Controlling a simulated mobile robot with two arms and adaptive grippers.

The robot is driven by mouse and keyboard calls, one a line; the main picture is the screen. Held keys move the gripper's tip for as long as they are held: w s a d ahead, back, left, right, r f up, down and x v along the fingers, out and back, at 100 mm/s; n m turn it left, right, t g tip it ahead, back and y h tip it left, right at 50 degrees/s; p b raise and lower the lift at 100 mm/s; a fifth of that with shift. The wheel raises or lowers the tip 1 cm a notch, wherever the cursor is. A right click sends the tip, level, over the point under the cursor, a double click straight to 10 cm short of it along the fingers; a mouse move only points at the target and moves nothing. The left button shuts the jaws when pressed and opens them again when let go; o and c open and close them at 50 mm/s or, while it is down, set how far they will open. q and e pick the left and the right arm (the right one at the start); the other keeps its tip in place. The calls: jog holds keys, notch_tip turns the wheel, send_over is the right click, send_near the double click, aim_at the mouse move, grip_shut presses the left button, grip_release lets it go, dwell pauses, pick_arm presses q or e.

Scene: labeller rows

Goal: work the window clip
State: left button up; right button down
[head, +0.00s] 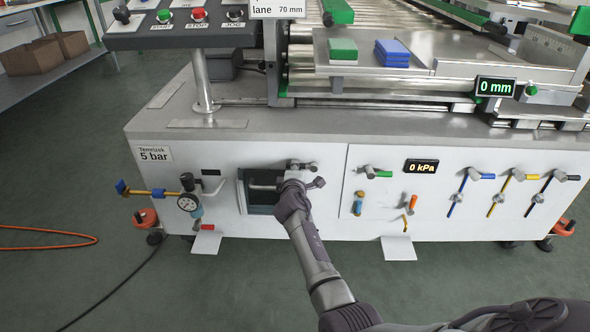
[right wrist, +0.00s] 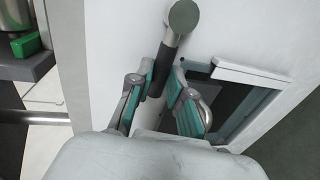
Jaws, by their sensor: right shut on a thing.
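The window clip shows in the right wrist view as a dark lever (right wrist: 162,62) with a round grey pivot (right wrist: 183,16) on the white panel. My right gripper (right wrist: 155,82) is shut on the lever, its teal-padded fingers on either side of it. In the head view my right gripper (head: 292,187) covers most of the clip; a metal end (head: 318,183) shows just right of it. The small window (head: 243,192) in the white front is a dark opening with a frame, left of the gripper, and it also shows in the right wrist view (right wrist: 262,108). My left gripper is out of view.
A gauge (head: 188,203) with a blue-ended valve lies left of the window. A green-handled lever (head: 376,173), a 0 kPa display (head: 421,166) and several coloured levers are to the right. A grey ledge (head: 240,125) runs above; open floor lies in front.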

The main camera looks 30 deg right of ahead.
dwell(0.3)
jog(key=c, duration=1.1)
grip_release()
jog(key=shift+s, duration=0.1)
jog(key=v, duration=1.2)
